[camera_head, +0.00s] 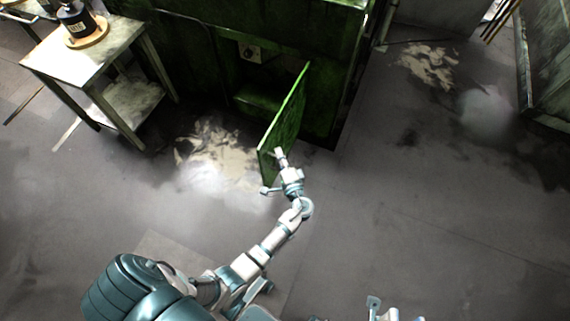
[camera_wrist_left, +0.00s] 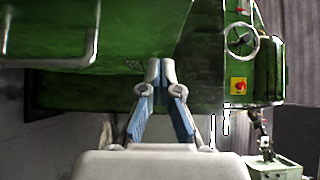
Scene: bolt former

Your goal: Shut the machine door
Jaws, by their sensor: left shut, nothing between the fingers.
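The green machine door (camera_head: 285,122) stands open in the head view, jutting out from the dark green machine (camera_head: 225,60) toward me. My left gripper (camera_head: 280,152) is at the lower near part of the door, on its right-hand side. I cannot tell if it touches the panel. In the left wrist view the left gripper (camera_wrist_left: 160,72) has its fingertips together with nothing between them, in front of green surfaces.
A worn table (camera_head: 85,55) with a dark bottle (camera_head: 77,22) stands at the left. The floor to the right of the door is clear.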

